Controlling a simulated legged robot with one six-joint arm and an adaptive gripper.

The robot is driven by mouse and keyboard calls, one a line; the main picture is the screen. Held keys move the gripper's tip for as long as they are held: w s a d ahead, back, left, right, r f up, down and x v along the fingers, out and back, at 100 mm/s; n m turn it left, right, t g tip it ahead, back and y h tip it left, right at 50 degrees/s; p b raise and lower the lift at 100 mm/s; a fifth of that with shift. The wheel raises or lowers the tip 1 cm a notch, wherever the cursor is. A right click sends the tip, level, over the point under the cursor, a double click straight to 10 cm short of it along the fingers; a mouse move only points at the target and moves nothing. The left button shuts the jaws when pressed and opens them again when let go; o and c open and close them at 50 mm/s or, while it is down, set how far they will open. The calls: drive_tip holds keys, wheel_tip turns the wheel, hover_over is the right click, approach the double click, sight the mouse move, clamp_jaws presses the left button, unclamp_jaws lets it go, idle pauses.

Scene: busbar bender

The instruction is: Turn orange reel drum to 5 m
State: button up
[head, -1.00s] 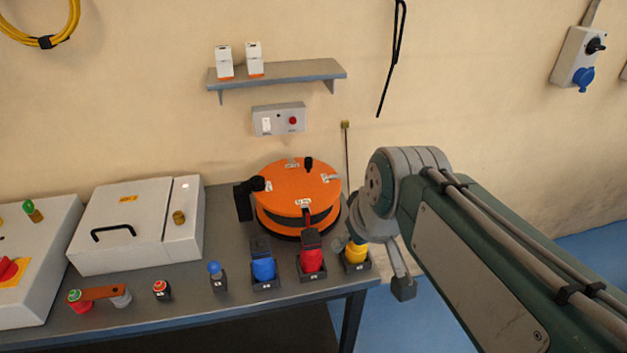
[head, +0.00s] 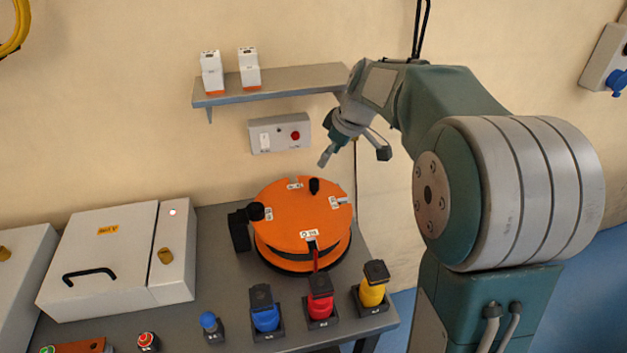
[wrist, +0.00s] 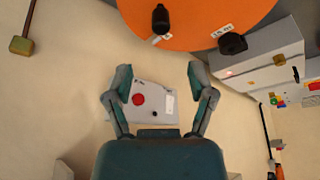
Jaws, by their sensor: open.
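The orange reel drum (head: 290,214) lies flat on the bench's back right in the head view. Its top carries small white labels, a black peg (head: 314,186) near the back and a black knob at the left edge. In the wrist view part of the orange disc (wrist: 200,18) shows at the top, with the black peg (wrist: 161,18) and a label beside it. My gripper (head: 353,157) is open and empty, above and behind the drum's right side, apart from it. In the wrist view its two fingers (wrist: 160,84) are spread, with the wall switch box beyond.
The switch box (head: 279,134) with a red button is on the wall behind the drum. A grey shelf (head: 275,86) holds two white items above it. Blue (head: 265,316), red (head: 320,305) and yellow (head: 372,290) connectors stand in front of the drum. A white cabinet (head: 105,255) stands left.

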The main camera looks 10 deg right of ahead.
sight(315, 180)
drive_tip(key=x, duration=1)
drive_tip(key=shift+a+f, duration=0.15)
drive_tip(key=shift+f, duration=0.1)
drive_tip(key=shift+c, duration=0.4)
clamp_jaws()
